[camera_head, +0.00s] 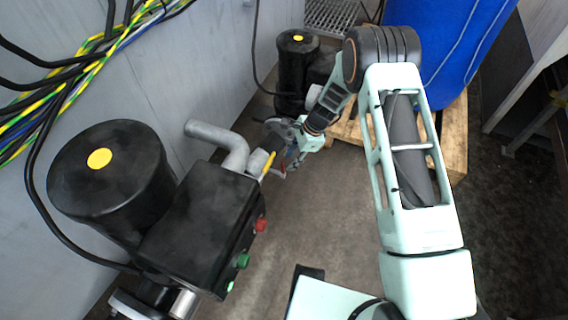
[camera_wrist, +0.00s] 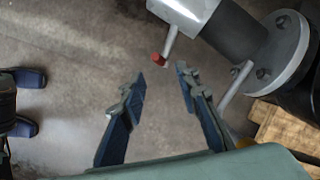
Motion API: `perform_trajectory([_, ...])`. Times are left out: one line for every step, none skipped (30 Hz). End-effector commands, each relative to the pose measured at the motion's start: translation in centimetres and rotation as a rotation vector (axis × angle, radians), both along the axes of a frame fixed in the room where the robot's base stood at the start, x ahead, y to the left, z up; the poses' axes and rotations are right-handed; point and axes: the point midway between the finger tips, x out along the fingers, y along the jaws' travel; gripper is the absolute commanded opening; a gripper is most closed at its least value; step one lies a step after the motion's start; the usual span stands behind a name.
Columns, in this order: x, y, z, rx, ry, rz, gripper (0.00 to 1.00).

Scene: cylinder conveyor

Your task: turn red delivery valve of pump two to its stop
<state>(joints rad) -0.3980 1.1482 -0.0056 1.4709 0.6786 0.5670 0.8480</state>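In the wrist view, a grey handle with a red tip (camera_wrist: 159,58) sticks out from a pale pipe end (camera_wrist: 183,12). The pipe joins a dark section and a bolted flange (camera_wrist: 285,45). My gripper (camera_wrist: 161,80) is open, with its two blue fingers apart. The red tip appears between and just beyond the fingertips, with no visible contact. A small red part (camera_head: 280,171) shows there, partly hidden by the gripper. No pump number is legible.
The near black pump (camera_head: 195,235) has a yellow lever (camera_head: 268,165), a grey elbow pipe (camera_head: 222,140) and red and green buttons. A blue barrel (camera_head: 455,45) stands on a wooden pallet (camera_head: 452,135) at right. Cables hang on the left wall. Floor (camera_head: 310,230) is clear between.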

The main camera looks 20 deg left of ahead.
Motion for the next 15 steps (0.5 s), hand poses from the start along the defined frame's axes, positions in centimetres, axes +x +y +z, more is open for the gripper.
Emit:
perform_trajectory([0.3,-1.8,-0.3,-0.003,0.004,-0.009,0.29])
perform_trajectory([0.5,-2.5,-0.3,-0.003,0.004,-0.009,0.29])
perform_trajectory([0.7,-3.5,-0.3,-0.003,0.004,-0.008,0.29])
perform_trajectory([0.9,-4.2,-0.3,-0.004,0.004,-0.007,0.29])
perform_trajectory([1.0,-4.9,-0.3,-0.004,0.004,-0.007,0.29])
perform_trajectory([1.2,-5.7,-0.3,-0.003,0.004,-0.006,0.29])
perform_trajectory([1.3,-6.3,-0.3,-0.003,0.005,-0.007,0.29])
perform_trajectory([1.5,-6.9,-0.3,-0.002,0.004,-0.007,0.29])
perform_trajectory([1.7,-7.6,-0.3,-0.003,0.003,-0.005,0.29])
perform_trajectory([1.8,-8.1,-0.3,-0.003,0.003,-0.006,0.29])
perform_trajectory([1.9,-8.5,-0.3,-0.003,0.003,-0.005,0.29])
perform_trajectory([2.0,-8.9,-0.3,-0.004,0.003,-0.004,0.29])
perform_trajectory([2.0,-9.3,-0.3,-0.004,0.003,-0.003,0.29])
perform_trajectory([2.1,-9.5,-0.3,-0.004,0.003,-0.003,0.29])
perform_trajectory([2.2,-9.8,-0.3,-0.003,0.003,-0.002,0.29])
